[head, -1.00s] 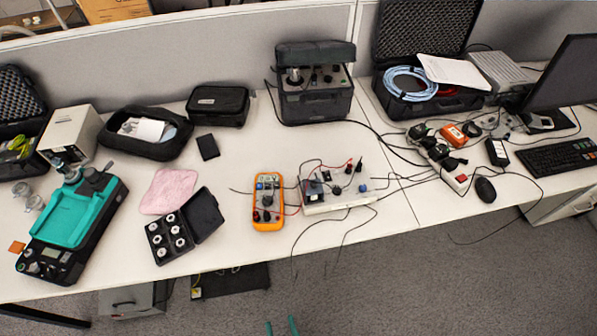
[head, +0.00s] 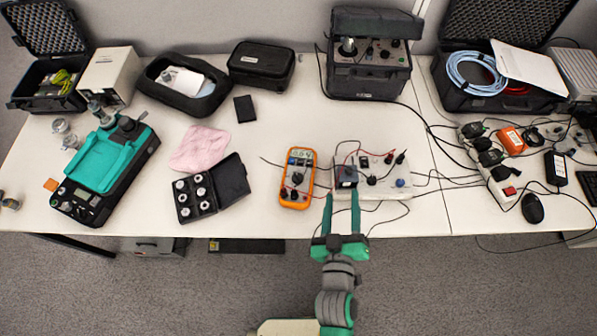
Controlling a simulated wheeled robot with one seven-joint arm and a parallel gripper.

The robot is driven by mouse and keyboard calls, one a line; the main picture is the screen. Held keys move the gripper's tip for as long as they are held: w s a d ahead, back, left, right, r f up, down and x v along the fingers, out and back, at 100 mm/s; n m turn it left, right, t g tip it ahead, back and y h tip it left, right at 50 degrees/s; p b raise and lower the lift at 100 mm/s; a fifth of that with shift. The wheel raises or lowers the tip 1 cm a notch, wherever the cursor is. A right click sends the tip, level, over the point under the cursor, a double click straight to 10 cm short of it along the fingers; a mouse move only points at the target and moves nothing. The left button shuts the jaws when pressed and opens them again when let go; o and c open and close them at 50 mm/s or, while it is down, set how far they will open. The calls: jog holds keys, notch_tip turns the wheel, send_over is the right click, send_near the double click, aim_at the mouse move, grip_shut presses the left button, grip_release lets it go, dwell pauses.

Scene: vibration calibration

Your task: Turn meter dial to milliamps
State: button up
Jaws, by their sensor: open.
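The meter is an orange handheld multimeter (head: 297,178) lying face up near the front edge of the table. Its lit display (head: 299,154) seems to read about 0.6 V, though the text is small. A dark round dial (head: 297,178) sits on its middle; the pointer setting is too small to read.
The white electronics board (head: 383,176) with wires and knobs lies right of the meter. An open black case of weights (head: 212,189) lies to its left. A pink cloth (head: 200,149) is behind that case. Bare table lies behind the meter. Loose leads run around the meter and board.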

jog(key=w+d+r+m+g+h, duration=0.5)
jog(key=w+d+r+m+h, duration=0.55)
jog(key=w+d+r, duration=0.7)
jog(key=m+g+y, duration=0.6)
jog(key=g+y, duration=0.5)
jog(key=y, duration=0.2)
send_near(298, 175)
notch_tip(298, 175, down, 8)
jog(key=shift+a+f, duration=0.15)
jog(key=shift+f, duration=0.1)
jog(key=shift+w, duration=0.1)
jog(key=c, duration=1.1)
